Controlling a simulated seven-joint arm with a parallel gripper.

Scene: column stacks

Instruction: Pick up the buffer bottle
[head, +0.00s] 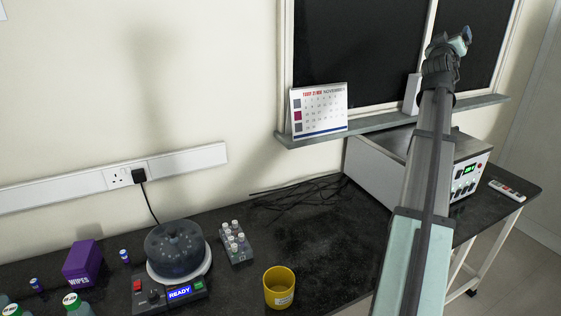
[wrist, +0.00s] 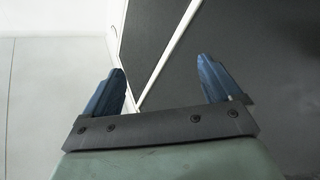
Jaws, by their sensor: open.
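Two bottles with green and white caps are cut off at the lower left corner of the head view, one bottle (head: 77,306) at the edge and another bottle (head: 14,311) left of it. Labels are not readable, so I cannot tell which is the buffer bottle. My gripper (head: 462,42) is raised high at the upper right, in front of the dark window, far from the bottles. In the wrist view my gripper (wrist: 163,68) has its two blue fingers spread wide with nothing between them. No bottle shows in the wrist view.
On the dark bench (head: 335,237) stand a purple wipes box (head: 83,263), small blue vials (head: 125,256), a centrifuge (head: 176,250) reading READY, a vial rack (head: 236,243), and a yellow cup (head: 279,288). A white instrument (head: 374,175) is at right. A calendar (head: 319,110) stands on the sill.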

